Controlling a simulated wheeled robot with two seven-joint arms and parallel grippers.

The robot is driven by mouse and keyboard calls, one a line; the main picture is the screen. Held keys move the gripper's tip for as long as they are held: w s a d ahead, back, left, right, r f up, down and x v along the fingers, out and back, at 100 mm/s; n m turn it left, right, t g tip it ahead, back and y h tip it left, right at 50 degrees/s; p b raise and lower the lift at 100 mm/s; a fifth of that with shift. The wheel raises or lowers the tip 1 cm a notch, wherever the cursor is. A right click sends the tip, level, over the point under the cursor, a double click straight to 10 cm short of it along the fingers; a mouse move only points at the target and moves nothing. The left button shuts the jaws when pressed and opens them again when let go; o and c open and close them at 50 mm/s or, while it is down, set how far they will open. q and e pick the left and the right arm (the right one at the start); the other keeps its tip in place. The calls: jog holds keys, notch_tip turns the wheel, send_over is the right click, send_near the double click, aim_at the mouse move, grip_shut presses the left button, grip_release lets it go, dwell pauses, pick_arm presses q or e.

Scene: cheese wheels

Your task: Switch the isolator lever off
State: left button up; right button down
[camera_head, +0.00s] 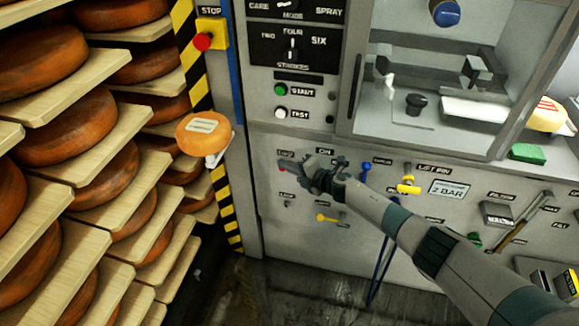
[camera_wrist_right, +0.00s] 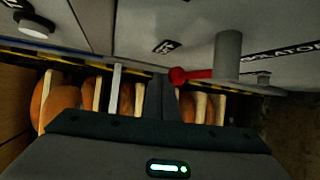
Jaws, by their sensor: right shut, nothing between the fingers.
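The isolator lever shows in the right wrist view as a red handle (camera_wrist_right: 190,74) beside a grey round post (camera_wrist_right: 228,58), near a partly cut-off label reading "...OLATOR" (camera_wrist_right: 285,52). In the head view my right gripper (camera_head: 290,165) is at the lower left of the machine panel, left of and below the "ON" label (camera_head: 325,152). It is shut and empty. Its finger also shows in the right wrist view (camera_wrist_right: 160,97), just beside the red handle. I cannot tell whether they touch. The gripper hides most of the lever in the head view. My left gripper is out of view.
Shelves of cheese wheels (camera_head: 78,128) fill the left. A red stop button (camera_head: 203,41) is above. Blue (camera_head: 366,167) and yellow (camera_head: 408,189) handles are right of my gripper.

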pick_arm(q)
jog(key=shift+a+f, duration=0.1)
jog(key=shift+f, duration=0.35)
pick_arm(e)
jog(key=shift+w+a+f, duration=0.1)
jog(key=shift+a+f, duration=0.2)
jog(key=shift+f, duration=0.1)
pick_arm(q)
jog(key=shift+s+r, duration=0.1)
